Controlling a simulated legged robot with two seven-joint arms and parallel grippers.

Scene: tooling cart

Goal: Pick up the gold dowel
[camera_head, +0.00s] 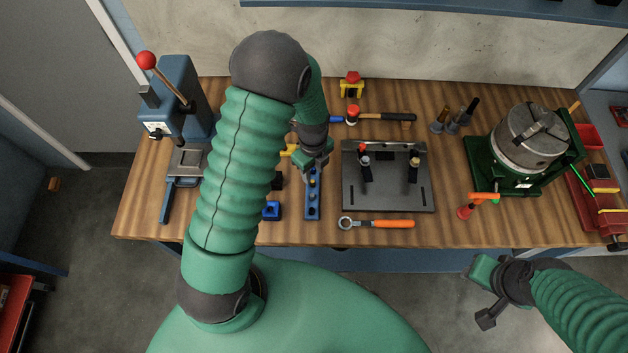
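A narrow blue block (313,207) with dark round spots along its top lies on the wooden bench. A small gold spot, perhaps the gold dowel (312,182), shows near its middle, just below my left gripper (313,168) in the picture. My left gripper points down over the far end of this block; its fingertips are too small and overlapped to tell whether they are open or shut. My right gripper (485,294) is off the bench's front edge at lower right, its jaws apart and empty.
A dark fixture plate (388,195) with upright clamps stands right of the block, with an orange-handled wrench (392,224) in front. A blue press (182,95) stands left, a green-based chuck (530,140) right. A hammer (385,117) lies behind. My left arm hides part of the bench.

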